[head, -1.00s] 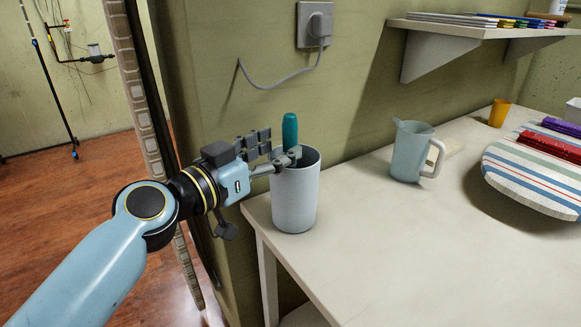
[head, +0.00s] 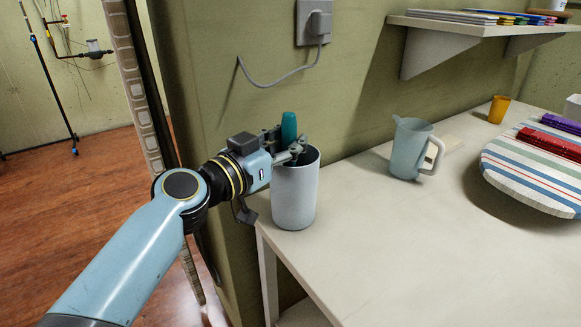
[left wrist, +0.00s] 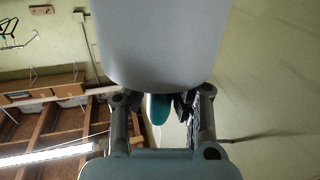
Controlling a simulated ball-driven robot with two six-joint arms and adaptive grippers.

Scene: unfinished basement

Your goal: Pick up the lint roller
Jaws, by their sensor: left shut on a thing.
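The lint roller shows as a teal handle (head: 289,127) standing up out of a pale grey cup (head: 294,195); its lower part is hidden inside the cup and behind the fingers. The cup stands upright at the left end of the table. My left gripper (head: 287,148) is shut on the handle just above the cup's rim. In the left wrist view the teal handle (left wrist: 158,108) lies between the fingers, and the cup (left wrist: 160,45) fills the upper middle. My right gripper is not in view.
The pale table (head: 400,250) is clear in front. A pale blue jug (head: 406,150) stands right of the cup, with a striped board (head: 530,175) and an orange cup (head: 498,109) farther right. A wall outlet (head: 315,22) with a cord and a shelf (head: 450,27) are above.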

